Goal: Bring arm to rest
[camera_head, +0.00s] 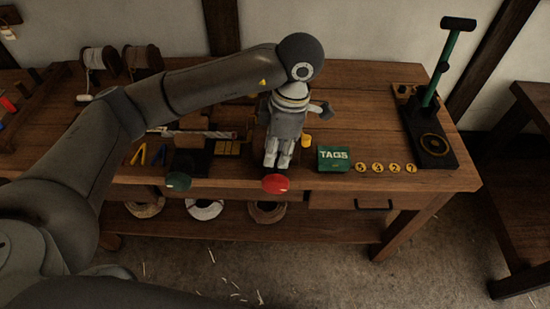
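My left arm reaches in from the left over the wooden workbench (360,90). My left gripper (277,163) hangs from it, pointing down, with its grey fingers close together and nothing visible between them. It appears above or just behind a round red button (275,184) at the bench's front edge; whether it touches the button cannot be told. A dark green button (178,181) sits at the front edge further left. My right gripper is not in view.
A green TAGS box (333,158) and several yellow numbered tags (377,167) lie right of the gripper. A tall green-handled lever tool (437,85) stands at the bench's right end. Spools (142,61) stand at the back left. Rope coils (205,209) lie below.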

